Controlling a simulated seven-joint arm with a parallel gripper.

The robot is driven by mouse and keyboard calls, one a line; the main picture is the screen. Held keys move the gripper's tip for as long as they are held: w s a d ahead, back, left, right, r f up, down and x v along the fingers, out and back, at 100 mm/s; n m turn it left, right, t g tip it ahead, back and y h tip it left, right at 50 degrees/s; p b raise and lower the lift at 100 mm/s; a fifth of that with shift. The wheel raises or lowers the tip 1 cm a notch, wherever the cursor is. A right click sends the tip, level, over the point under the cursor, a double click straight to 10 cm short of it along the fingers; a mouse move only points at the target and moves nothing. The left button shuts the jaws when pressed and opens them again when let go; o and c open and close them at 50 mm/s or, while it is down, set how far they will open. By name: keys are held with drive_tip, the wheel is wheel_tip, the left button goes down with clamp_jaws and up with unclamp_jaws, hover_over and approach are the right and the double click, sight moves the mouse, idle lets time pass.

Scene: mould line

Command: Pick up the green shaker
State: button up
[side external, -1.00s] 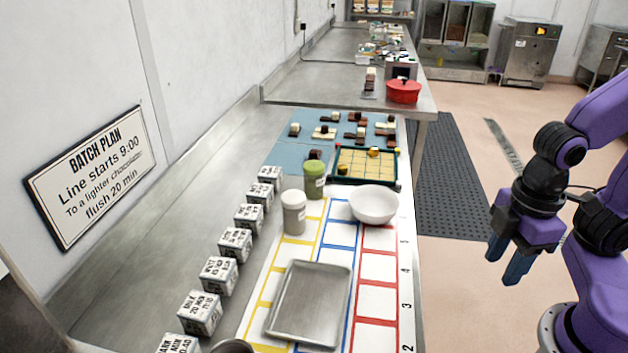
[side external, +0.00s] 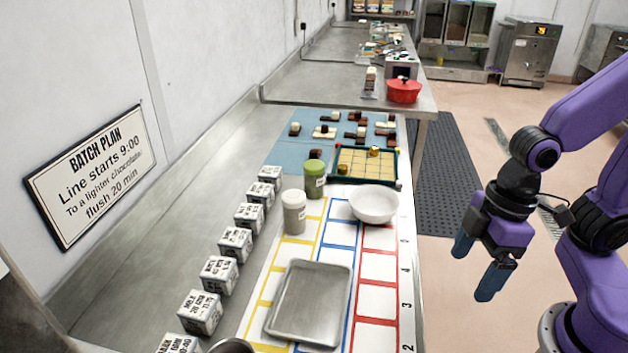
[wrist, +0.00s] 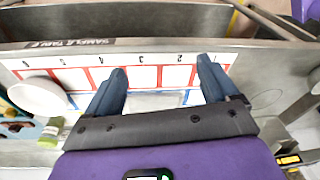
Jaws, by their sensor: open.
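In the wrist view the green shaker (wrist: 52,132) shows at the lower left, beside the white bowl. My gripper (side external: 474,271) is open and empty, out to the right of the bench in the side view, well away from the shaker. In the wrist view its two blue fingers (wrist: 162,80) are spread apart with nothing between them.
A white-topped shaker (side external: 294,212) stands close in front of the green one, and a white bowl (side external: 373,204) stands to its right. A gold-celled tray (side external: 338,182) is behind. A metal tray (side external: 310,303) lies nearer. Labelled cubes (side external: 249,217) line the left.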

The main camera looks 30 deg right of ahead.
drive_tip(key=w+a+f+m+t+y, duration=0.2)
drive_tip(key=w+a+m+y, duration=0.1)
drive_tip(key=w+a, duration=0.5)
drive_tip(key=m+t+h, duration=0.6)
drive_tip(key=m+t, duration=0.4)
drive_tip(key=t, duration=0.1)
approach(318, 171)
drive_tip(key=x, duration=0.9)
drive_tip(key=shift+w+f, duration=0.1)
drive_tip(key=shift+d+f+x, duration=0.1)
drive_tip(key=shift+x, duration=1.35)
drive_tip(key=shift+d+f+x, duration=0.1)
drive_tip(key=shift+f+x, duration=0.05)
drive_tip(key=shift+x, duration=1.25)
drive_tip(key=c, duration=1.1)
